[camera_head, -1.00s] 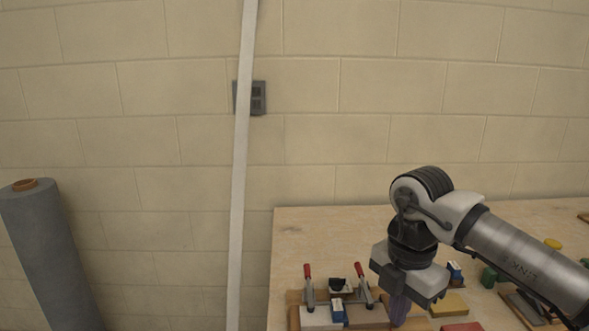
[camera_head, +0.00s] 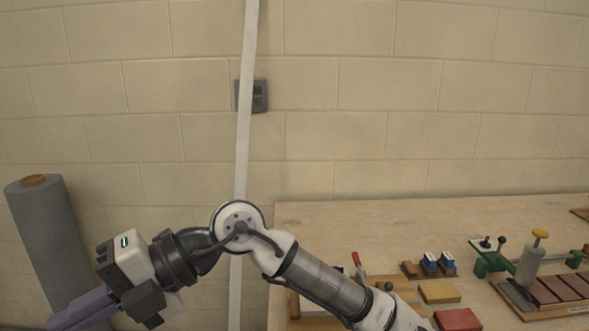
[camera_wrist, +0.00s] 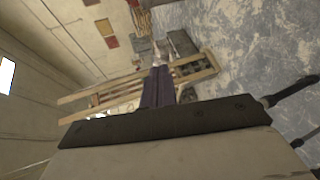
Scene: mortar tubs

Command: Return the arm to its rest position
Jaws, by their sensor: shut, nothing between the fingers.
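My gripper (camera_head: 82,309) is at the lower left of the head view, left of the wooden workbench (camera_head: 400,225) and in front of the grey roll. Its purple fingers point down and left, are together, and hold nothing. The arm reaches from the lower right across the bench's front left corner, with the elbow joint bent up in front of the white strip. In the wrist view the purple fingers (camera_wrist: 158,88) are side by side, with a wooden frame or pallet-like thing (camera_wrist: 140,85) beyond them over a mottled grey floor.
A grey roll (camera_head: 55,245) leans at the left. A white strip (camera_head: 243,130) runs down the block wall. On the bench are a yellow block (camera_head: 439,291), a red block (camera_head: 458,320), blue-and-white items (camera_head: 438,263) and a green fixture (camera_head: 490,262). My arm hides part of the bench's left side.

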